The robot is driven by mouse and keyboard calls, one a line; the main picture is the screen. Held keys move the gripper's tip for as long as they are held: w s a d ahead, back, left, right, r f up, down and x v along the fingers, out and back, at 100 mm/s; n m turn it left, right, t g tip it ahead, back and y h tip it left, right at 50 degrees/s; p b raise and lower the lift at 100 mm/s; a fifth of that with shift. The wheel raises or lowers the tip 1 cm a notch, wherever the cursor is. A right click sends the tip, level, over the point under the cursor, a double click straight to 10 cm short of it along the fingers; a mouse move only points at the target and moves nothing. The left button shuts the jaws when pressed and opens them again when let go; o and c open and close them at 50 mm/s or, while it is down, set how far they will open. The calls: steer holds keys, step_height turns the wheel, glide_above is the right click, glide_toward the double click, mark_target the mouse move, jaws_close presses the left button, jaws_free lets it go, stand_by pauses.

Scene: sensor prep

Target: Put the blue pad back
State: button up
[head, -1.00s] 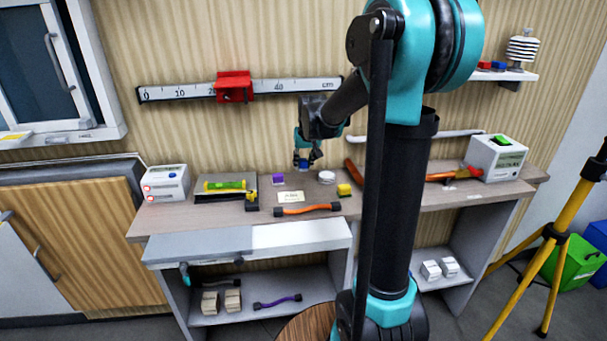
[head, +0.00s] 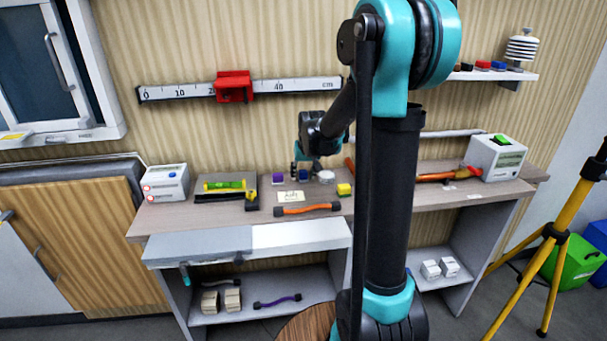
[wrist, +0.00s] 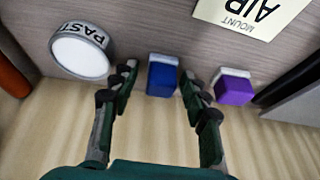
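The blue pad (wrist: 162,78), a small block with a pale strip along one edge, stands on the workbench between my fingertips in the wrist view. In the head view the blue pad (head: 303,175) shows low between the fingers, at bench level. My gripper (wrist: 160,82) has its fingers spread on either side of the pad, with narrow gaps visible on both sides. In the head view my gripper (head: 303,171) is over the back of the bench. A similar purple pad (wrist: 233,88) stands to the right of my fingers in the wrist view.
A white round PASTE tin (wrist: 82,52) is close beside the left finger in the wrist view. A wall ruler (head: 190,91) hangs above the bench.

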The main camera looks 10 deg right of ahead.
steer(key=shift+r, duration=0.1)
steer(key=v, duration=1.2)
